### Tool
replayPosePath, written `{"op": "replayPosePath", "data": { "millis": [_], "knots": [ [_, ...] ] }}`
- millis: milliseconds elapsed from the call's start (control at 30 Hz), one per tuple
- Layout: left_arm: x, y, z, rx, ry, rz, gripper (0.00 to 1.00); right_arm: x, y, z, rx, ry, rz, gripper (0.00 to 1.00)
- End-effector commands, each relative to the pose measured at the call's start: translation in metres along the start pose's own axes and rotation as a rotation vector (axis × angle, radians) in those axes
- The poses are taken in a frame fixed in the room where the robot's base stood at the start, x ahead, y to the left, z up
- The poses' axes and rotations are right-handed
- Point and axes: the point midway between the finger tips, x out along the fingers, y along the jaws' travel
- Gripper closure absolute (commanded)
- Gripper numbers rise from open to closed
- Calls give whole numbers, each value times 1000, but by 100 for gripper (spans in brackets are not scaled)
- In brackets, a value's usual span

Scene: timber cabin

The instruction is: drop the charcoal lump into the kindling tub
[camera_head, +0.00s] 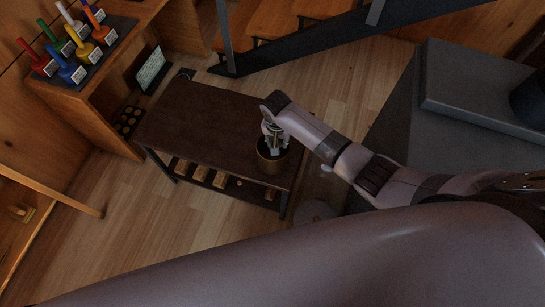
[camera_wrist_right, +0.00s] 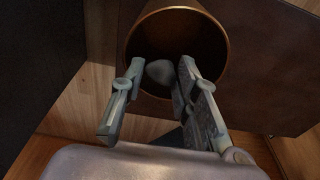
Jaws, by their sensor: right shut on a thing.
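The kindling tub (camera_head: 271,163) is a round, copper-brown, open-topped tub on the right end of a dark table. It also shows in the right wrist view (camera_wrist_right: 207,30), with a dark inside. My right gripper (camera_head: 272,146) points down at the tub's mouth. In the right wrist view the charcoal lump (camera_wrist_right: 159,72), a dark grey rounded piece, sits between the fingertips, seen against the tub's opening. The gripper is shut on it. How far the fingertips are above or inside the rim is hard to tell. My left gripper is not in view.
The dark table (camera_head: 200,110) is bare left of the tub; its lower shelf holds several wooden blocks (camera_head: 200,173). Stairs (camera_head: 275,25) rise behind. A grey block (camera_head: 470,85) stands at right. Floor left of the table is clear.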

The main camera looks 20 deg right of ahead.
Motion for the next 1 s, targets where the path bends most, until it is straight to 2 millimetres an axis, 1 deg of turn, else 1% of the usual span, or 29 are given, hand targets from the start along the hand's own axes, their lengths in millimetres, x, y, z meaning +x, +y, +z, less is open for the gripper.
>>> {"op": "replayPosePath", "data": {
  "millis": [67,100,433,767,867,967,1000],
  "knots": [
    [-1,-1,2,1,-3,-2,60,-1,0,0,0,0,0,84],
    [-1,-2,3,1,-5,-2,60,-1,0,0,0,0,0,70],
    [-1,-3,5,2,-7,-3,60,-1,0,0,0,0,0,48],
    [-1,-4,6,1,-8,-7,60,-2,0,0,0,0,0,48],
    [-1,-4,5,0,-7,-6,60,-10,0,0,-1,0,-1,48],
    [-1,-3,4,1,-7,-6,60,-25,0,0,-1,2,-3,48],
    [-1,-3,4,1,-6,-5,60,-33,-1,0,0,2,-4,48]
  ]
}}
